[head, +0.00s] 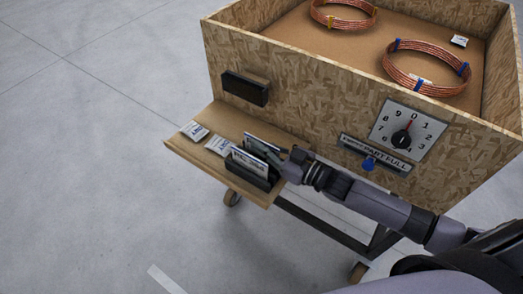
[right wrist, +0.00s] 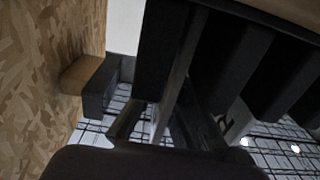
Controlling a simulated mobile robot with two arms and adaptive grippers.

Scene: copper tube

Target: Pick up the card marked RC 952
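A black card holder (head: 247,178) stands on the wooden ledge of a crate in the head view. White-faced cards stand upright in it, one in front (head: 250,162) and one behind (head: 262,144). Their print is too small to read, so I cannot tell which is RC 952. My right gripper (head: 279,157) is at the right end of the holder, close beside the cards. In the right wrist view its dark fingers (right wrist: 165,125) are low in the picture among dark upright slabs. Whether they are apart or closed on a card is unclear. My left gripper is out of view.
Two loose cards (head: 195,131) (head: 219,146) lie on the ledge (head: 180,149) left of the holder. The crate wall (head: 300,120) rises behind, with a black box (head: 245,88) and a dial plate (head: 407,131). Copper coils (head: 425,70) lie inside the crate.

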